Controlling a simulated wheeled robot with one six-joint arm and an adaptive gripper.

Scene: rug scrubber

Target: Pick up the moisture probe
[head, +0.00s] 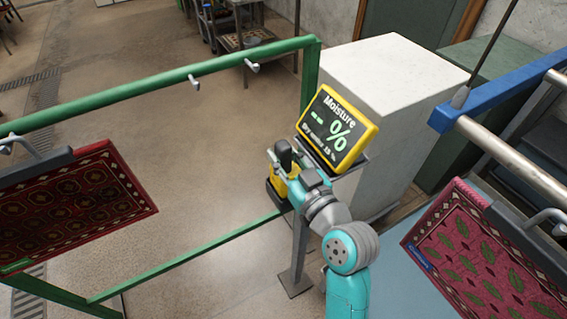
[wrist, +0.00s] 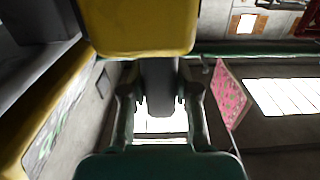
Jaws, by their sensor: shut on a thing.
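The moisture probe, with a dark grey grip (head: 284,152) and a yellow body, is at the end of my arm, just left of the moisture display. My gripper (head: 286,166) is shut on the dark grip. In the wrist view, the grip (wrist: 159,85) stands between the two fingers of my gripper (wrist: 160,103), with the yellow body (wrist: 140,25) above it in the picture. A dark base shows below the yellow body in the head view. I cannot tell whether the probe still rests in a holder there.
A yellow-framed moisture display (head: 353,145) on a grey post stands close beside my gripper and reads "-- %". A red rug (head: 75,205) hangs from the green rail frame (head: 160,88) at left. Another rug (head: 475,255) hangs at right. A pale cabinet (head: 400,90) stands behind.

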